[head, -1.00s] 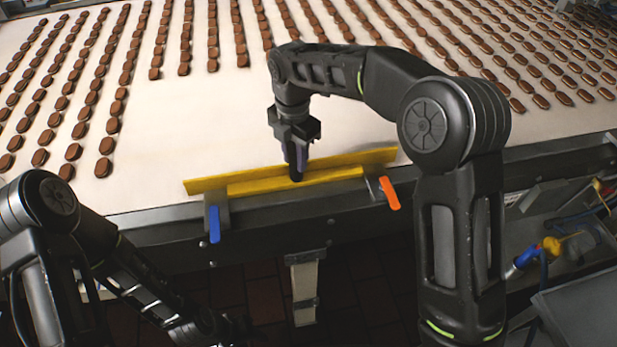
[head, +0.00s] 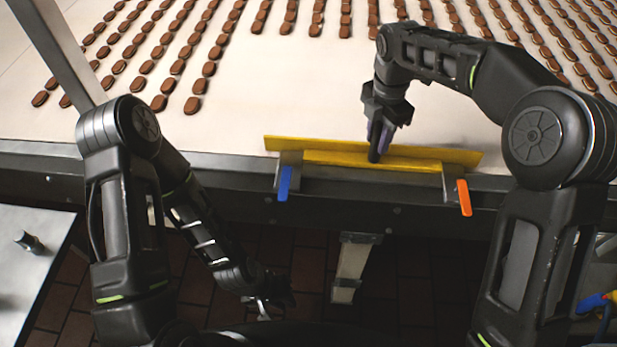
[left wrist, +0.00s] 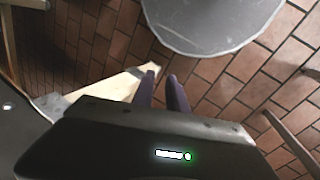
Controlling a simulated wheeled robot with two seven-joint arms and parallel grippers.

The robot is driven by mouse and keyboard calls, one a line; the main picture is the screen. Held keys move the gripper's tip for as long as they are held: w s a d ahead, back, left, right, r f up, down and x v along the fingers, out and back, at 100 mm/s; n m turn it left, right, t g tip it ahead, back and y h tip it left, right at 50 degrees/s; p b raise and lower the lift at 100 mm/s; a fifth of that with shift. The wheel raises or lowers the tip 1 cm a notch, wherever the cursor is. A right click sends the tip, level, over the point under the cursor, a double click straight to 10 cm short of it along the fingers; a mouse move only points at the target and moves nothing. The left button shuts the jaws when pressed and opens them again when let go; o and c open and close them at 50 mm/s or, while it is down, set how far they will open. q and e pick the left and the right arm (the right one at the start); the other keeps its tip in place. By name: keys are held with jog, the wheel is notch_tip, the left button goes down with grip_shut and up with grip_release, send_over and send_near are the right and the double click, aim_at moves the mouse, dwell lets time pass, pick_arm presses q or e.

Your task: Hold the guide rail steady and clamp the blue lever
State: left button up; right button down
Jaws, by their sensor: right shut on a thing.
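The yellow guide rail (head: 330,148) lies along the conveyor's near edge, with a clamp at each end. My right gripper (head: 376,150) points down and is shut on the guide rail near its middle. The blue lever (head: 284,183) hangs down from the left clamp, and the orange lever (head: 464,197) from the right clamp. My left gripper (head: 268,303) is low, below the conveyor edge and apart from the blue lever. In the left wrist view its two fingers (left wrist: 160,82) stand a little apart with nothing between them.
Rows of brown cookies (head: 200,70) lie on the pale conveyor belt (head: 270,100). A metal post (head: 70,50) rises at the upper left. A grey table (head: 30,235) stands at the left. A support leg (head: 350,268) is under the conveyor, over tiled floor.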

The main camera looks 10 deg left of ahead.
pick_arm(q)
jog(key=w+a+r+n+t, duration=0.2)
jog(key=w+a+r+t, duration=0.2)
jog(key=w+a, duration=0.25)
jog(key=w+a+r+n+t, duration=0.25)
jog(key=w+a+t, duration=0.2)
jog(key=a, duration=0.25)
notch_tip(320, 180, up, 7)
jog(key=w+t+h, duration=0.2)
jog(key=t+h, duration=0.1)
jog(key=n+h, duration=0.2)
jog(key=h, duration=0.4)
send_near(294, 185)
jog(key=s+r, duration=0.3)
jog(key=s, duration=0.1)
jog(key=shift+w+a+f+t, duration=0.1)
jog(key=shift+a+f+t, duration=0.05)
jog(key=shift+a+t, duration=0.25)
jog(key=shift+d, duration=0.1)
jog(key=x, duration=1.2)
jog(key=shift+w+f, duration=0.15)
